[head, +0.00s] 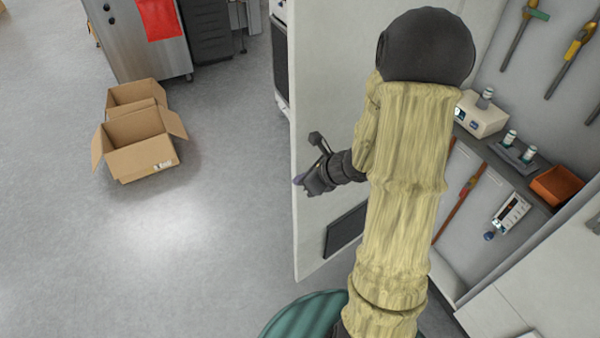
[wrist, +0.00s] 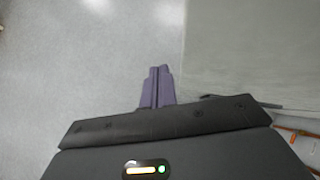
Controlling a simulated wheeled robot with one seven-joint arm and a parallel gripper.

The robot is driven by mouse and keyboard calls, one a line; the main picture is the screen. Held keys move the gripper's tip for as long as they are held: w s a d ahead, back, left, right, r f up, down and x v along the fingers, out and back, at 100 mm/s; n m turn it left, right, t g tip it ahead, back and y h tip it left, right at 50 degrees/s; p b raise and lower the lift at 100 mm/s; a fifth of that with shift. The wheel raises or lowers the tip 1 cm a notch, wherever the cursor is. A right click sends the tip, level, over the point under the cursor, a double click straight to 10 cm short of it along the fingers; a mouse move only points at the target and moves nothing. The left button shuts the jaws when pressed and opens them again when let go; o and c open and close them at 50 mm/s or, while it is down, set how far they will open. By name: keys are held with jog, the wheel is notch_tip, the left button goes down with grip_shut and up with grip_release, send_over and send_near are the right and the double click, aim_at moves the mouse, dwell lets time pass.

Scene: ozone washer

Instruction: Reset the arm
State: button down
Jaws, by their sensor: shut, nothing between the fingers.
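My gripper (head: 299,181) is at the end of my bent arm, in front of the white door panel near its left edge in the head view. In the wrist view my gripper (wrist: 157,72) shows its two purple fingers pressed together with nothing between them. The fingers point over the grey floor, beside the pale panel on the right. My arm, in a tan cover, fills the middle right of the head view and hides part of the door and cabinet.
The open door panel (head: 313,232) stands close to my gripper. Behind my arm, a shelf holds a white device (head: 482,115) and an orange bin (head: 556,186). Open cardboard boxes (head: 140,146) sit on the floor at left. The floor (head: 190,260) left of the door is clear.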

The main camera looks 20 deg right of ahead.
jog(key=s+a+r+n+g+h, duration=0.1)
jog(key=s+n, duration=0.3)
jog(key=n, duration=0.5)
jog(key=s+a+r+n+g+h+p, duration=0.1)
jog(key=s+r+n, duration=0.3)
jog(key=n, duration=0.6)
jog(key=s+a+r+n+g+h, duration=0.2)
jog(key=s+n, duration=0.3)
jog(key=n, duration=0.5)
jog(key=shift+a+r+g+h+p, duration=0.2)
jog(key=shift+a+g+h+p, duration=0.2)
jog(key=shift+a+h, duration=0.2)
